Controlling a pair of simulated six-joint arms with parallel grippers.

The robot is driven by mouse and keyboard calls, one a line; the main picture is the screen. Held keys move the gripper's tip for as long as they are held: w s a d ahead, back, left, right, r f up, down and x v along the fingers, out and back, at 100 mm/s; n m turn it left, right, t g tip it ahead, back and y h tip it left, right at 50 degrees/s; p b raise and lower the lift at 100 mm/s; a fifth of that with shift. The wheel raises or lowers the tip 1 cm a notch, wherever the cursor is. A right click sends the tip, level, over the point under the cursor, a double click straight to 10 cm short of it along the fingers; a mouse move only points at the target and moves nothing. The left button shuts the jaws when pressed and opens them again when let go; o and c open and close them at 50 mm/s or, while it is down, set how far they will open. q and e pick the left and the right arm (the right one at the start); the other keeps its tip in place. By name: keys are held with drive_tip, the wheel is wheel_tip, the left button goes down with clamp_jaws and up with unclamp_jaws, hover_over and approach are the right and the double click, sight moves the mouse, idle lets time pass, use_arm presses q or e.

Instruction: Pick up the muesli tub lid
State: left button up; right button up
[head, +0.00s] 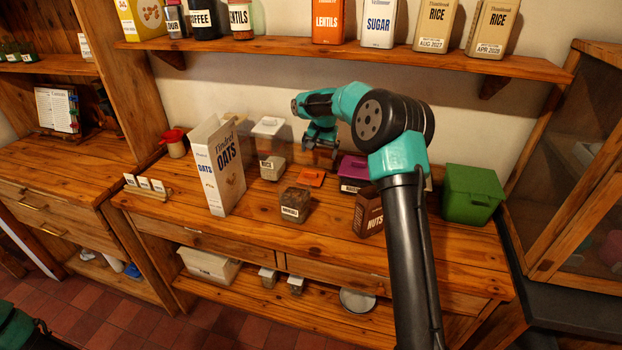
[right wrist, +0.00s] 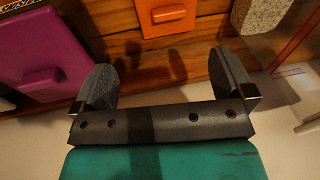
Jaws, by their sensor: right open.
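The muesli tub (head: 294,205), a clear open tub with brown contents and a label, stands on the counter. An orange square lid (head: 311,177), which I take to be its lid, lies flat on the counter behind the tub. In the right wrist view the orange lid (right wrist: 167,14) shows at the top edge, with its small raised grip. My right gripper (head: 321,150) is behind and above the lid, near the wall. Its fingers are open and empty, apart from the lid (right wrist: 165,65). My left gripper is not in view.
A magenta-lidded tub (head: 354,170) stands right of the lid, and shows in the wrist view (right wrist: 40,50). A nuts box (head: 367,212), green bin (head: 470,194), clear white-lidded container (head: 268,150) and oats box (head: 218,167) stand around. A shelf (head: 330,52) runs above.

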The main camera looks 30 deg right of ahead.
sight(314, 173)
drive_tip(key=f, duration=0.4)
drive_tip(key=w+f, duration=0.1)
drive_tip(key=f, duration=0.1)
drive_tip(key=shift+a, duration=0.1)
drive_tip(key=shift+w+a+f, duration=0.1)
drive_tip(key=shift+w+f, duration=0.05)
drive_tip(key=shift+f, duration=0.7)
drive_tip(key=shift+w+a+f, duration=0.1)
drive_tip(key=shift+a+f, duration=0.05)
drive_tip(key=shift+f, duration=0.65)
drive_tip(key=shift+w+a+f, duration=0.1)
drive_tip(key=shift+w+f, duration=0.05)
drive_tip(key=shift+f, duration=0.7)
drive_tip(key=c, duration=0.8)
drive_tip(key=shift+r, duration=0.15)
